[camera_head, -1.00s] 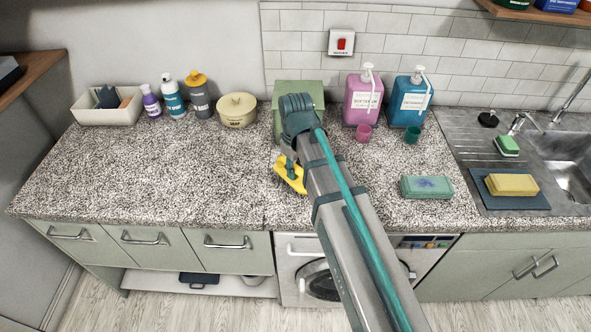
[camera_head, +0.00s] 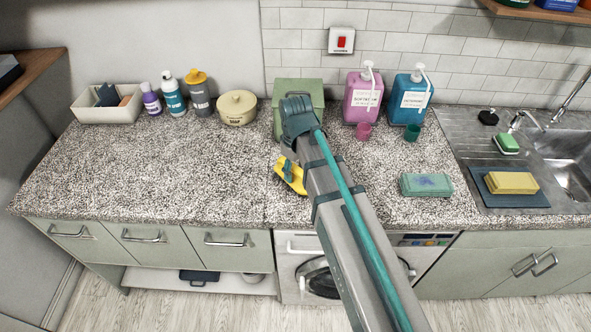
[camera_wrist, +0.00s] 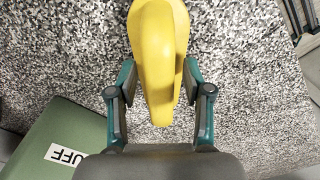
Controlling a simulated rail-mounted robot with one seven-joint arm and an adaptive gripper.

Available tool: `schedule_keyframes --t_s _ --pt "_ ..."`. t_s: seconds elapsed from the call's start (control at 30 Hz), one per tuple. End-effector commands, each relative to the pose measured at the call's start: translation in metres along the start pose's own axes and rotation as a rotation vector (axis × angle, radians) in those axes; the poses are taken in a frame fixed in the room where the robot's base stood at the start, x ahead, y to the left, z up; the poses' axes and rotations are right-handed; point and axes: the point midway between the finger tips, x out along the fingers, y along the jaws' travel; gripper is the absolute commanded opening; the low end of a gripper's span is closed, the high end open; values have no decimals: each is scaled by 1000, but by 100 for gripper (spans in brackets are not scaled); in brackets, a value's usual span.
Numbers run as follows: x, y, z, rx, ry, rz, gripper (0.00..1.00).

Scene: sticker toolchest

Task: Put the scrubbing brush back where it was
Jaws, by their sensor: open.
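A yellow object with a rounded, handle-like top (camera_wrist: 156,60), which looks like the scrubbing brush, lies on the speckled counter. In the head view it shows as a yellow shape (camera_head: 290,178) in front of the green box, partly hidden by my arm. No bristles can be made out. My gripper (camera_wrist: 159,78) is open, with one finger on each side of the yellow handle's near end. Gaps show between the fingers and the handle. In the head view my gripper (camera_head: 288,163) is mostly hidden behind my arm.
The green box (camera_wrist: 70,140) stands close by my gripper, also in the head view (camera_head: 312,92). Pink (camera_head: 362,102) and blue (camera_head: 409,102) dispensers stand to its right. A teal sponge-like block (camera_head: 426,185) lies nearer the sink (camera_head: 573,180).

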Motion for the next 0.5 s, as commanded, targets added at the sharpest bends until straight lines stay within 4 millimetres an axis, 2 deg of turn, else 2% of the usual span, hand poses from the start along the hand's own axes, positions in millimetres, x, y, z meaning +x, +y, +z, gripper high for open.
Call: schedule_keyframes --t_s 0.27,0.5 --pt "-19 1 -1 0 2 1 50" --pt "-57 1 -2 0 3 2 50"
